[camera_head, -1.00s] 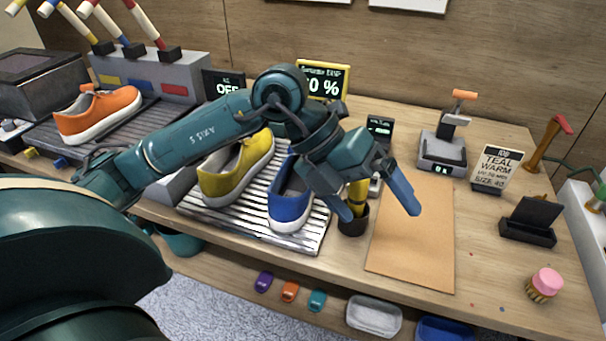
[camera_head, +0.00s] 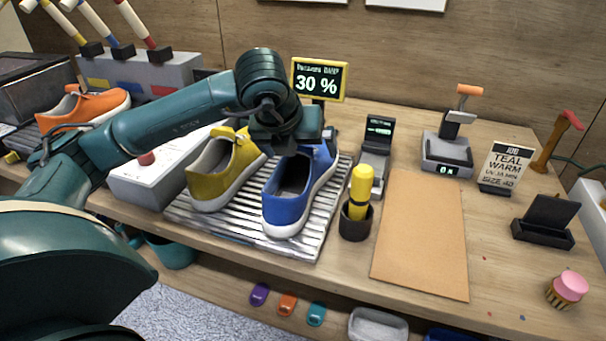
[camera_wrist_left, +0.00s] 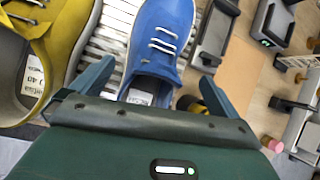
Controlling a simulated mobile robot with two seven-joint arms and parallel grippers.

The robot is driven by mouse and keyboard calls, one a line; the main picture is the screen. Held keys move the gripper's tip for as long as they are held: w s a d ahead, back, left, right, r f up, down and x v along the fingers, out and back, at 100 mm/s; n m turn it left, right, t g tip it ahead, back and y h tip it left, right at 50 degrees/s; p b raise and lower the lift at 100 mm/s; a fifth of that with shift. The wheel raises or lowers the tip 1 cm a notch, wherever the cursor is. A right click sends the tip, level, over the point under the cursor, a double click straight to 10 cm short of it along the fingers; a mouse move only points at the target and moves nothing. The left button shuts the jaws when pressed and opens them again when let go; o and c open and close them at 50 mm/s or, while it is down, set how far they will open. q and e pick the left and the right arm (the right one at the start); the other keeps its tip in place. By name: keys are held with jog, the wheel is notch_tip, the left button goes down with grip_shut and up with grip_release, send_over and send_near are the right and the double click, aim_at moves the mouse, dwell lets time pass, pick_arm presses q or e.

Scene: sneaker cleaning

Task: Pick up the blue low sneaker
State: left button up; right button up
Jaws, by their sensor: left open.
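The blue low sneaker (camera_head: 284,212) stands on a ribbed metal rack in the head view, to the right of the yellow sneaker (camera_head: 222,185). My left gripper (camera_head: 297,138) hangs over its far end and hides part of it. In the left wrist view the blue sneaker (camera_wrist_left: 160,45) lies between the two spread fingers of my left gripper (camera_wrist_left: 155,75), its laces and inner label showing. The gripper is open and empty; whether a finger touches the shoe cannot be told. My right gripper is not in view.
The ribbed rack (camera_head: 300,246) sits near the table's front edge. A dark cup (camera_head: 355,222) with a yellow-handled tool stands close on the right, then a tan mat (camera_head: 425,230). A 30 % sign (camera_head: 318,80) stands behind. An orange sneaker (camera_head: 85,108) is far left.

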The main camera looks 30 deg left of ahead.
aim_at(301, 160)
pick_arm(q)
jog(key=x, duration=0.5)
jog(key=shift+s+a+f, duration=0.15)
jog(key=shift+a, duration=0.15)
jog(key=shift+c, duration=0.2)
jog(key=c, duration=1.2)
